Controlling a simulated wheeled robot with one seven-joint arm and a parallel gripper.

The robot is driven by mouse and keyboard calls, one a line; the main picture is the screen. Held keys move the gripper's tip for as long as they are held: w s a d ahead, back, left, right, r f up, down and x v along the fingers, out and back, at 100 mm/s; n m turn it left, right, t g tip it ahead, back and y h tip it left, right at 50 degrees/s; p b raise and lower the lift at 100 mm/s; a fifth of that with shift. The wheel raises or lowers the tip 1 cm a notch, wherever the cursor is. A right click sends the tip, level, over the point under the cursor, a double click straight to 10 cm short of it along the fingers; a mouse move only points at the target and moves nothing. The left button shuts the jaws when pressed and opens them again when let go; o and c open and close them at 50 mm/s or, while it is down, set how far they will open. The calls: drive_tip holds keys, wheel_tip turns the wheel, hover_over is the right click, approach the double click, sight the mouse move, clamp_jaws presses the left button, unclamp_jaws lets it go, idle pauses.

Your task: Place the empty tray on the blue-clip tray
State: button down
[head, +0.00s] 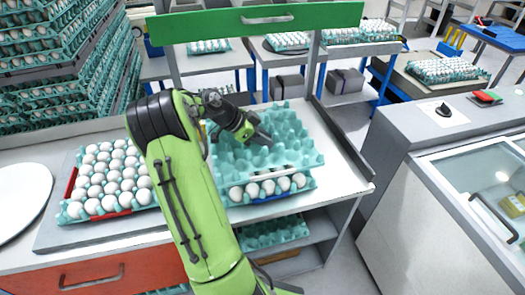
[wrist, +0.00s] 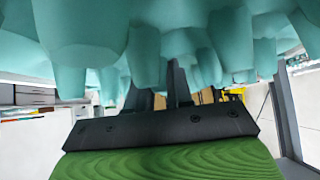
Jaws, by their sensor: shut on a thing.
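The empty tray (head: 290,150), a teal egg tray with bare cups, is in my gripper (head: 262,137), whose jaws are shut on it. In the wrist view its underside (wrist: 90,35) fills the top above the gripper (wrist: 178,85); the fingertips are partly hidden. The blue-clip tray (head: 308,186) lies directly below, with a row of white eggs showing along its front and a blue clip (head: 272,198) at its front edge. The empty tray covers most of it. I cannot tell whether the two trays touch.
A full egg tray with a red clip (head: 108,215) sits to the left on the same workbench (head: 335,178). Tall stacks of egg trays (head: 55,45) stand at the back left. A green beam (head: 255,20) crosses above the bench. A grey cabinet (head: 400,130) stands right.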

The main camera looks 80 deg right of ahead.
sight(264, 150)
wheel_tip(264, 150, down, 5)
drive_tip(key=shift+d+f+b, duration=0.15)
drive_tip(key=shift+b, duration=0.35)
drive_tip(key=c, duration=1)
unclamp_jaws()
